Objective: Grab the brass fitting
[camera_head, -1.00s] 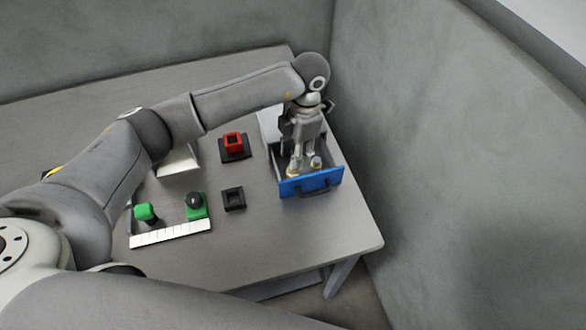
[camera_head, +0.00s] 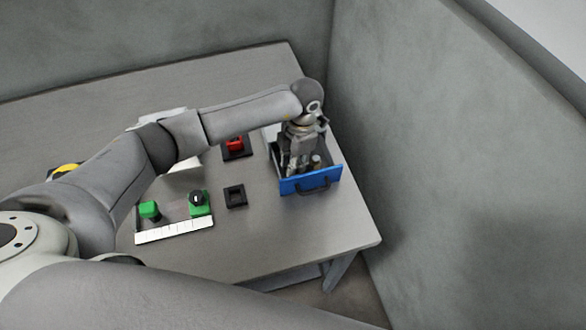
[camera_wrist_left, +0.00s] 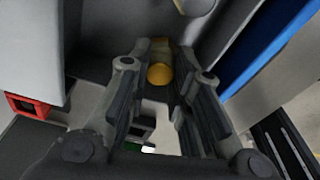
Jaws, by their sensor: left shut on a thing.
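The brass fitting (camera_wrist_left: 160,74) shows in the left wrist view as a yellow cylinder between the fingertips. My left gripper (camera_head: 292,170) points down into the open blue-fronted drawer (camera_head: 312,180) and is shut on the fitting. In the head view the gripper's fingers mostly hide the fitting. A second small fitting (camera_head: 316,161) stands in the drawer just right of the fingers, and part of a pale yellowish piece (camera_wrist_left: 195,5) shows at the top of the wrist view. My right gripper is out of view.
Left of the drawer are a red block on a dark base (camera_head: 235,144), a black square socket (camera_head: 235,196), and a panel with green controls (camera_head: 199,203). The drawer walls stand close around the gripper. A grey wall (camera_head: 450,150) rises to the right.

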